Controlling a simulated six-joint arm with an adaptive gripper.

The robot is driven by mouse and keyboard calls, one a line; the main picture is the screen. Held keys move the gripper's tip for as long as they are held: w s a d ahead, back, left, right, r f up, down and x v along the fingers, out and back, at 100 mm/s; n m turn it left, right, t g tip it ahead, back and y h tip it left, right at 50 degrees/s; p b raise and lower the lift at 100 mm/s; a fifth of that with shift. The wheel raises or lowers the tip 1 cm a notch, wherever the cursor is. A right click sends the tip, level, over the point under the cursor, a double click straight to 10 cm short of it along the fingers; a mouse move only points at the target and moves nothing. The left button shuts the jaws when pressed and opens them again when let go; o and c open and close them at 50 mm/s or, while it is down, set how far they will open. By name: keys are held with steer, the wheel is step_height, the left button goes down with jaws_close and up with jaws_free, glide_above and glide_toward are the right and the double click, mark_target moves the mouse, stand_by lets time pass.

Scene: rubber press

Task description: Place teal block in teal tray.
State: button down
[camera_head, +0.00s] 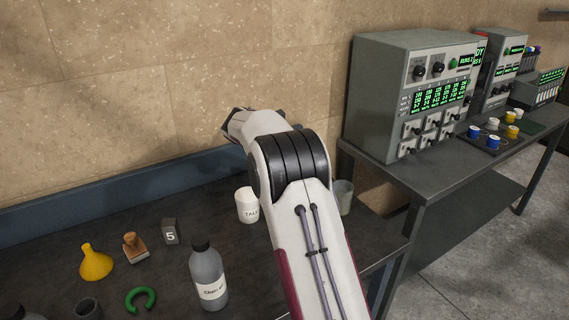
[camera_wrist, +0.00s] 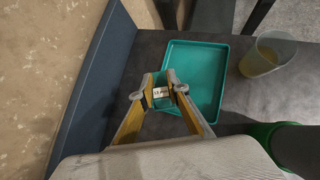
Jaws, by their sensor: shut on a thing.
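The teal tray (camera_wrist: 207,58) lies on the dark bench in the wrist view, beyond and to the right of my fingertips. My gripper (camera_wrist: 159,91) is shut on a small block (camera_wrist: 160,93) with a pale, marked face. In the head view my arm hides the tray, the block and my fingertips.
A translucent cup (camera_wrist: 262,58) stands right of the tray, with a green-and-dark object (camera_wrist: 268,134) nearby. In the head view, a white tub (camera_head: 247,206), grey bottle (camera_head: 208,278), yellow funnel (camera_head: 95,262), stamp (camera_head: 135,248) and number block (camera_head: 171,232) stand left of my arm.

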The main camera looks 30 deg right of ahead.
steer(key=shift+r, duration=0.1)
steer(key=shift+r+h, duration=0.3)
steer(key=s+d+r+h, duration=0.2)
steer(key=s+d+r, duration=0.3)
steer(key=s+r, duration=0.1)
steer(key=shift+h, duration=0.3)
steer(key=shift+d+r, duration=0.15)
step_height(320, 180, down, 14)
steer(key=shift+f, duration=0.1)
stand_by(0.6)
steer(key=shift+f, duration=1.9)
